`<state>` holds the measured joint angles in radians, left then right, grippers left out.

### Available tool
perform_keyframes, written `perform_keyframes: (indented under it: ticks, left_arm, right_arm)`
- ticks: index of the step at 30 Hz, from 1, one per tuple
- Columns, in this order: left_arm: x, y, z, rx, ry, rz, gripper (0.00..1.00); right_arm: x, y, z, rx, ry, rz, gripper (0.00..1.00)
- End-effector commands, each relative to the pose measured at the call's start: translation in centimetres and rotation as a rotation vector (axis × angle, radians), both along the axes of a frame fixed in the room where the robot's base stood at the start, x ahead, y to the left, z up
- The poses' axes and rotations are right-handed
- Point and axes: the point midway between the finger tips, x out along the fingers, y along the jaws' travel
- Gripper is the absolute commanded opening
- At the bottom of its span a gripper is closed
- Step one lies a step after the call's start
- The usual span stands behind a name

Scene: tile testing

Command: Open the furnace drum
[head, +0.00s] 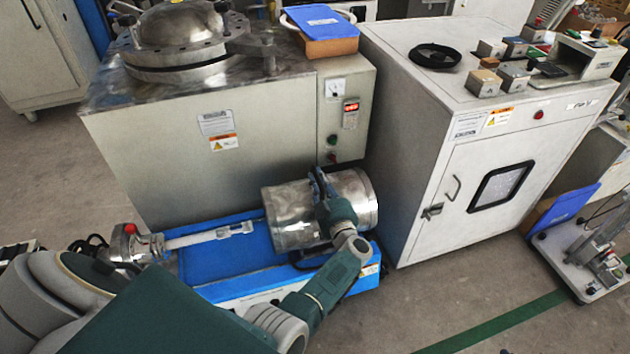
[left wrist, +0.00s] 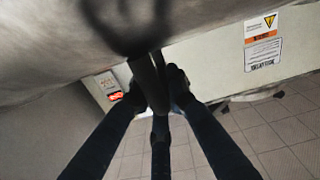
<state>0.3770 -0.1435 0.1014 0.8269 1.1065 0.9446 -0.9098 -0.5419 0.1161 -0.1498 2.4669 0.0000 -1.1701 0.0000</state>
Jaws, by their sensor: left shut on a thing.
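The furnace drum (head: 283,222) is a shiny steel cylinder lying on its side on a blue base (head: 225,262). My left gripper (head: 322,182) is at the middle of the drum, against its front and upper side. In the left wrist view its dark fingers (left wrist: 158,95) are closed around a dark bar, seemingly the drum's handle. The drum's grey curved surface (left wrist: 40,50) fills the top of that view. My gripper and forearm hide part of the drum in the head view. My right gripper is in neither view.
A large steel furnace cabinet (head: 160,140) with a domed lid stands behind the drum. A white cabinet (head: 425,170) with a small window stands close on the right. A white rod (head: 200,238) lies along the base to the drum's left.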

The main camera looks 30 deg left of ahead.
Motion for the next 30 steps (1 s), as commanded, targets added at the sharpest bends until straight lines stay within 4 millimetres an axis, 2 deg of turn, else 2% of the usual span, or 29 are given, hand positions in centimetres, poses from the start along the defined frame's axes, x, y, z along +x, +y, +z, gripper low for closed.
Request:
perform_keyframes:
  ticks: [1, 9, 10, 12, 30]
  left_arm:
    - [0.36, -0.14, 0.46, 0.011, -0.002, -0.009, 0.0]
    - [0.36, -0.12, 0.51, 0.013, -0.002, -0.009, 0.0]
    - [0.36, -0.12, 0.51, 0.013, -0.002, -0.009, 0.17]
    - [0.34, -0.1, 0.49, 0.012, -0.002, -0.008, 0.31]
    - [-0.36, 0.34, 0.18, 0.006, 0.0, 0.0, 0.31]
  right_arm:
    - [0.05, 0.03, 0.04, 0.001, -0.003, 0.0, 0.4]
    - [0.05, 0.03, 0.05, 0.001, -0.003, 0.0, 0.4]
    - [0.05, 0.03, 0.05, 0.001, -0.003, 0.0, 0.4]
    - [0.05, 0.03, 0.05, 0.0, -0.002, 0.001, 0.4]
    - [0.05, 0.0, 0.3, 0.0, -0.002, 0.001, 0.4]
